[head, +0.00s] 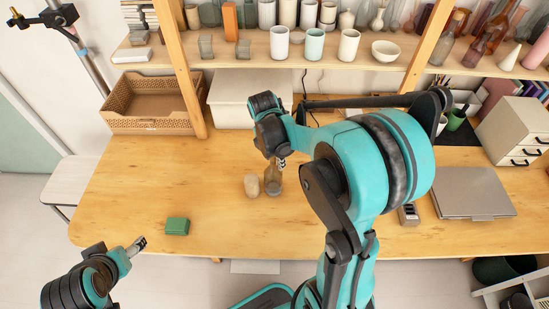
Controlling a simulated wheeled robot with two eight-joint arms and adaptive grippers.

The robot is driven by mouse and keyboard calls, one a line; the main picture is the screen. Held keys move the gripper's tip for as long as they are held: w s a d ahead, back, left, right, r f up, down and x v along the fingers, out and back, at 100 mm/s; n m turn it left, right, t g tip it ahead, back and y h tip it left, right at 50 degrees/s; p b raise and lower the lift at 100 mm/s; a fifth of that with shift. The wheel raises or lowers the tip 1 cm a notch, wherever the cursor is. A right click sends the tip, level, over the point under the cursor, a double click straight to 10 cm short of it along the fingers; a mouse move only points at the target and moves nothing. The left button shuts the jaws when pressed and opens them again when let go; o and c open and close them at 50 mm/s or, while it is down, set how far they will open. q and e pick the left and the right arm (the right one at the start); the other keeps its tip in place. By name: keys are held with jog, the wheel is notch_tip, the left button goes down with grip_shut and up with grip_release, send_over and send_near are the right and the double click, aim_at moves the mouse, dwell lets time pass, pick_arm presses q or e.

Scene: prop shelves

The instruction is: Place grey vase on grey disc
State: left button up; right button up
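A grey-brown vase (272,186) stands upright on the wooden table, near the middle. My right gripper (281,163) reaches down from above, with its fingertips at the top of the vase. I cannot tell whether they touch or grip it. My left gripper (137,246) is off the table's front left edge, far from the vase. It is small in view, and I cannot tell if it is open. I cannot make out a grey disc; my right arm hides part of the table.
A beige cylinder (251,186) stands close to the left of the vase. A green box (177,226) lies front left. A brown crate (150,124) and a white bin (222,116) stand at the back. A closed laptop (473,194) lies right. The table's left part is mostly clear.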

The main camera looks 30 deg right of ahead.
jog(key=shift+r, duration=0.1)
notch_tip(320, 180, up, 11)
jog(key=p, duration=0.4)
send_over(270, 169)
jog(key=shift+w+d, duration=0.1)
jog(key=shift+d, duration=0.15)
jog(key=shift+a+r, duration=0.1)
jog(key=shift+r, duration=0.3)
jog(key=s+a+r+m+t+y, duration=0.1)
jog(key=s+a+m+t, duration=0.5)
jog(key=m, duration=1.4)
jog(key=s+a, duration=0.3)
jog(key=s, duration=0.1)
jog(key=shift+s+a+m+t+y, duration=0.2)
jog(key=shift+s+m+t+y, duration=0.1)
jog(key=shift+s+t+y, duration=0.1)
